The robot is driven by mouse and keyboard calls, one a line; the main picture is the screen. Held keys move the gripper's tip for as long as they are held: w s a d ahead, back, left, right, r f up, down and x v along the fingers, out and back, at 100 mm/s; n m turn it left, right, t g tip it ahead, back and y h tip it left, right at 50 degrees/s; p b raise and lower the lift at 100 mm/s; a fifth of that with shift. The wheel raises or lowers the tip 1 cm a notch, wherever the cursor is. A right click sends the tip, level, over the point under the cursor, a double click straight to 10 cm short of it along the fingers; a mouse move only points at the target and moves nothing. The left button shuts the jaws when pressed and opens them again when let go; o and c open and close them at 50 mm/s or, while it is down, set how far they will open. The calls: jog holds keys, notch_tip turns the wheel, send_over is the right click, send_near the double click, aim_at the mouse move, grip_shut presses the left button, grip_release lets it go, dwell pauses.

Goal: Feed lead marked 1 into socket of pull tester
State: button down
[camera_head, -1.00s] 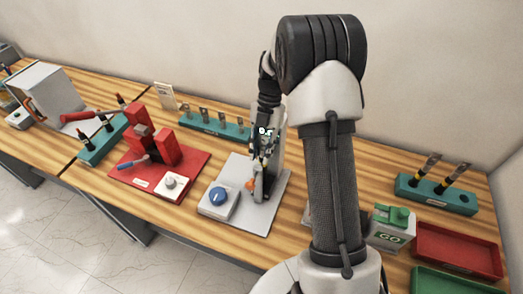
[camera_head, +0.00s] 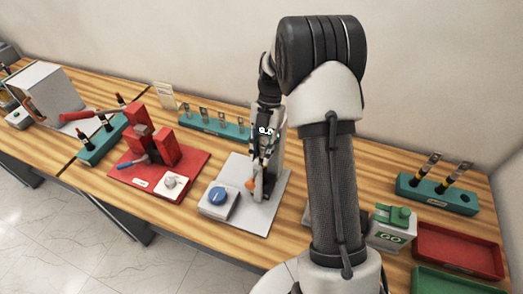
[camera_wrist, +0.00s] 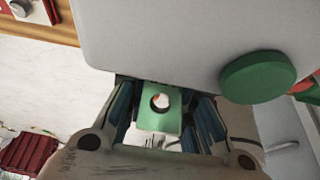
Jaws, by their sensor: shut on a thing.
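My gripper (camera_head: 263,158) is over the grey plate (camera_head: 264,217) of a station with a blue knob (camera_head: 218,195) and a grey upright (camera_head: 279,152). I take this station for the pull tester. In the wrist view my gripper (camera_wrist: 164,112) is shut on a small flat green-looking tab with a round hole (camera_wrist: 152,120), probably the lug of the lead. The rest of the lead and its number cannot be made out. A large pale grey body with a green disc (camera_wrist: 258,77) lies just beyond the tab. The socket is not clear in either view.
The red press (camera_head: 150,150) stands to the left on its red base. A teal rack with several upright lugs (camera_head: 205,122) is behind it. At right are another teal rack (camera_head: 420,195), a GO box (camera_head: 390,230) and a red tray (camera_head: 455,250).

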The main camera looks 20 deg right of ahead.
jog(key=shift+f+b, duration=0.5)
jog(key=shift+f, duration=0.25)
jog(key=shift+r, duration=0.25)
jog(key=shift+r+p, duration=0.45)
jog(key=shift+r, duration=0.15)
jog(key=shift+f+b, duration=0.7)
jog(key=shift+f, duration=0.1)
dwell(1.2)
